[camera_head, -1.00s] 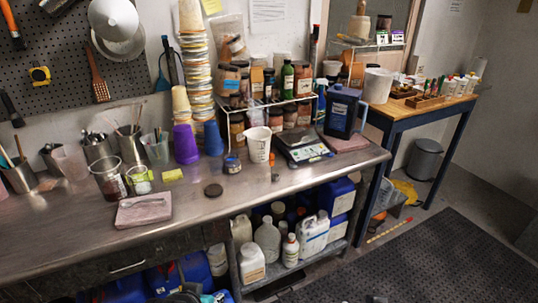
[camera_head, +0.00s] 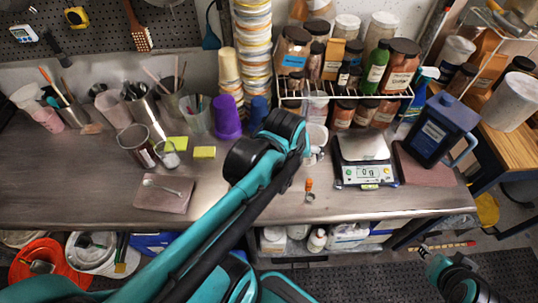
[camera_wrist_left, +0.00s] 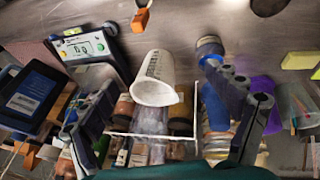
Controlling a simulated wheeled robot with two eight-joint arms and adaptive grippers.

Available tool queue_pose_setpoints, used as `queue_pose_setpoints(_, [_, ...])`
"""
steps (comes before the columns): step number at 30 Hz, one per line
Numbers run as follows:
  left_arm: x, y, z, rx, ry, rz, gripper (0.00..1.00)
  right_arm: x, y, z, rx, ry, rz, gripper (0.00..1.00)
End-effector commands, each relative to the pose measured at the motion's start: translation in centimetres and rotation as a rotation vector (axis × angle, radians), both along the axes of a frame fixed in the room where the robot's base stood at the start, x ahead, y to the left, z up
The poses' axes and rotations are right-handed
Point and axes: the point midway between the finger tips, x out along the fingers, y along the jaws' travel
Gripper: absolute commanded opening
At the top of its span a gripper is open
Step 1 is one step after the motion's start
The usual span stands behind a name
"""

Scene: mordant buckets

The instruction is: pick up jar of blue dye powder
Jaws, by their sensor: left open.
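The blue dye jar (camera_wrist_left: 209,46) is a small jar, blue with a pale tan band, standing on the steel bench in the left wrist view. My left gripper (camera_wrist_left: 165,107) is open, its dark fingers spread wide. One finger's tip is close beside the jar; I cannot tell whether they touch. A white beaker (camera_wrist_left: 158,82) shows between the fingers, nearer the other side.
A digital scale (camera_head: 365,162) stands right of the beaker, with a dark blue pitcher (camera_head: 440,130) beyond it. Purple (camera_head: 227,118) and blue cups stand behind my left arm. A wire rack (camera_head: 345,97) of jars is at the back. The front bench area around the orange-tipped item (camera_head: 309,190) is clear.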

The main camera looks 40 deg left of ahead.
Motion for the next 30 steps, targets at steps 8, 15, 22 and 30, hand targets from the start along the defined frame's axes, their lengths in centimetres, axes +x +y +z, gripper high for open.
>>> queue_pose_setpoints(8, [3.5, 7.2, -4.0, -0.222, 0.167, 0.729, 0.88, 0.0, 0.0, -0.3, 0.000, 0.000, 0.000, 0.40])
queue_pose_setpoints(15, [4.5, 12.4, -8.3, -0.323, 0.270, 1.274, 0.88, 0.0, 0.0, -0.2, 0.000, 0.000, 0.000, 0.40])
queue_pose_setpoints(22, [4.5, 13.7, -10.7, -0.342, 0.294, 1.434, 0.88, 0.0, 0.0, -0.5, 0.000, 0.000, 0.000, 0.40])
queue_pose_setpoints(30, [4.5, 13.7, -14.1, -0.342, 0.293, 1.434, 0.88, 0.0, 0.0, -1.7, 0.000, 0.000, 0.000, 0.40])
